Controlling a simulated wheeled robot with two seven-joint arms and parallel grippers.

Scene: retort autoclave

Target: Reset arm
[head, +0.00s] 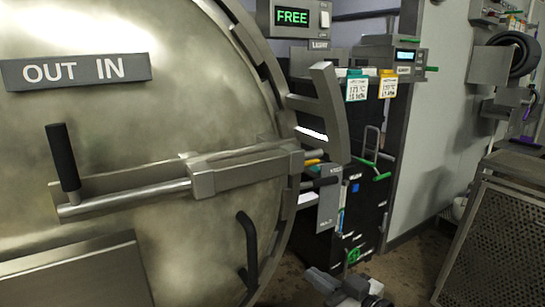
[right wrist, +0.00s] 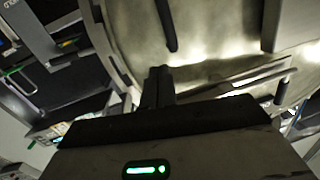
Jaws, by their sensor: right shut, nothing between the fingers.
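My right gripper (head: 345,287) shows at the bottom edge of the head view, low in front of the autoclave and apart from it. In the right wrist view its two dark fingers (right wrist: 158,84) are together with nothing between them. The big round autoclave door (head: 190,110) fills the left of the head view, with a sliding bolt bar (head: 235,172) and a black upright knob (head: 63,157). It also fills the top of the right wrist view (right wrist: 205,35). My left gripper is not in view.
A curved black handle (head: 248,250) sits low on the door. Right of it stand dark cabinets (head: 365,215) with green handles and tags, under a "FREE" display (head: 292,17). A perforated metal panel (head: 505,240) is at the far right. Bare floor (head: 405,270) shows between.

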